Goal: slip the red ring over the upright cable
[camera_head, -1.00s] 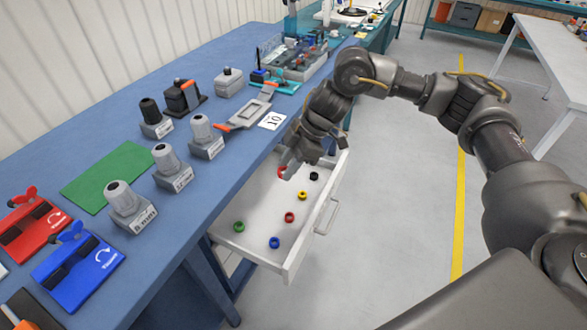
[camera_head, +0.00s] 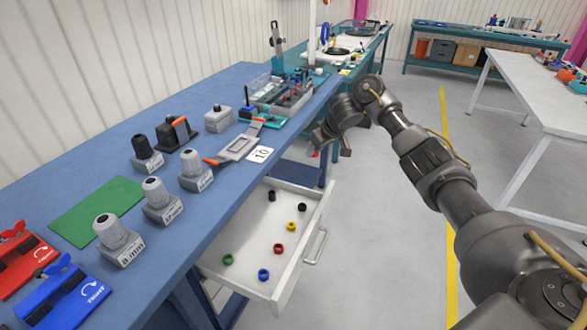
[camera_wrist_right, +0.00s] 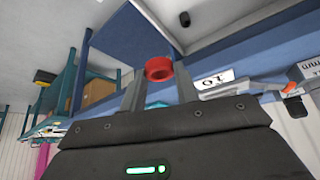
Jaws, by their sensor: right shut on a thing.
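My right gripper (camera_head: 328,148) is shut on a red ring (camera_head: 316,154), in the air beside the bench edge and beyond the open drawer. In the right wrist view the red ring (camera_wrist_right: 159,68) sits between the tips of the two fingers (camera_wrist_right: 157,84). Another red ring (camera_head: 278,248) lies in the drawer (camera_head: 248,272). I cannot make out the upright cable for certain; a device with a grey upright (camera_head: 276,38) stands at the back of the bench. My left gripper is not in view.
The drawer also holds black, yellow, green and blue rings. The blue bench (camera_head: 85,150) carries several grey connectors (camera_head: 155,192), a green mat (camera_head: 97,210) and a clear-sided box (camera_head: 285,92). A white table (camera_head: 520,95) stands right. The floor between is clear.

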